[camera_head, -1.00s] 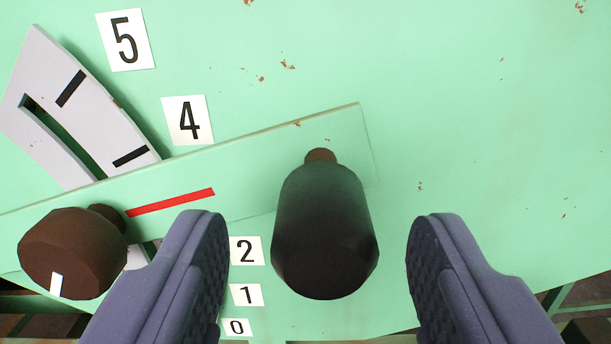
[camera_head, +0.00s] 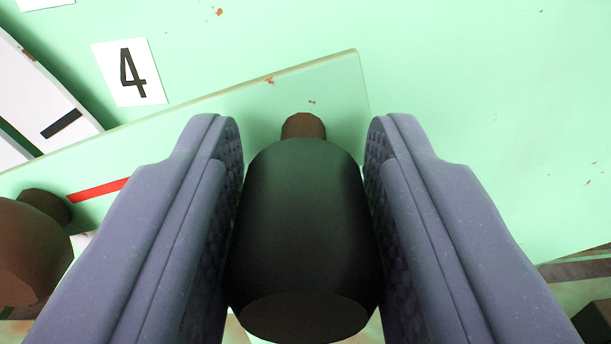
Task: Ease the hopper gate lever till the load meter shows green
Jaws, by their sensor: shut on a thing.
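The gate lever is a pale green, see-through flat arm (camera_head: 347,82) that slants up to the right. Its black handle knob (camera_head: 305,215) stands out from the arm on a short brown stem (camera_head: 303,126). My gripper (camera_head: 305,160) is shut on the black knob, with one ridged pad at each side. A red pointer line (camera_head: 97,190) on the arm shows at left, partly behind my left finger. It lies below the number 4 label (camera_head: 128,72). The lower numbers are hidden behind my finger. The load meter is not in view.
A brown knob (camera_head: 30,245) stands on the lever arm at the left edge. A white scale plate (camera_head: 35,95) with black marks lies behind the arm. The green panel (camera_head: 480,90) is bare at upper right.

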